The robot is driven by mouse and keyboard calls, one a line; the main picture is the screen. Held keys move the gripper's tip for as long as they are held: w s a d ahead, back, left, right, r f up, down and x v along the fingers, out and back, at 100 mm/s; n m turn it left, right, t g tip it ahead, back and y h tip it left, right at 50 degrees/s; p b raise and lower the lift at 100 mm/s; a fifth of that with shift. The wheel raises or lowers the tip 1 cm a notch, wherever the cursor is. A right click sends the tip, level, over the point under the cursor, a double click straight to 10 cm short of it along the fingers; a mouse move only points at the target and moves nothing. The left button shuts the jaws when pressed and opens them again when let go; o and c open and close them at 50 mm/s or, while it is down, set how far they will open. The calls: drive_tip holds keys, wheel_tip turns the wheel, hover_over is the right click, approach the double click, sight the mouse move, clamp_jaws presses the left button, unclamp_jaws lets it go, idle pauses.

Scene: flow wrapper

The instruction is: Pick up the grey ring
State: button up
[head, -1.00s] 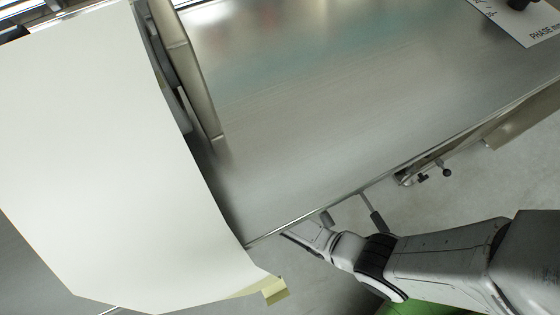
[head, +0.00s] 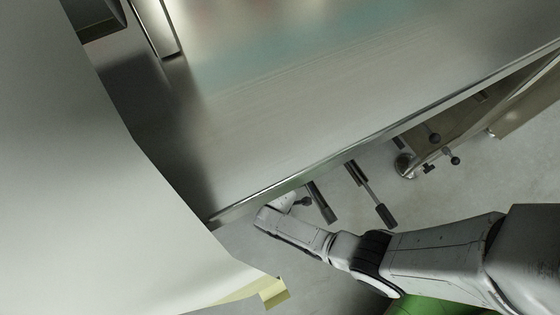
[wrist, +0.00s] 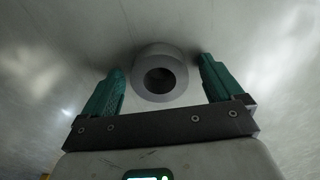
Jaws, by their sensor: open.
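The grey ring (wrist: 176,60) shows in the wrist view, with its dark round hole facing the camera. It lies against a smooth metal surface, beyond and between the two green fingers of my gripper (wrist: 160,86). The fingers are spread apart, one on each side of the ring, and I see a gap between the ring and the left finger. The ring's lower edge is near the dark gripper bar. In the head view the ring is not seen, and my gripper's fingers are hidden; only my arm shows, below the metal table edge.
A broad metal table (head: 330,110) fills the upper middle of the head view. A large pale sheet (head: 90,190) covers the left side. Dark-handled levers (head: 385,213) stick out below the table's front edge, close to my arm. The tabletop in view is bare.

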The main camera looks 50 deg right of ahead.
drive_tip(key=c, duration=1.3)
drive_tip(key=shift+o, duration=0.2)
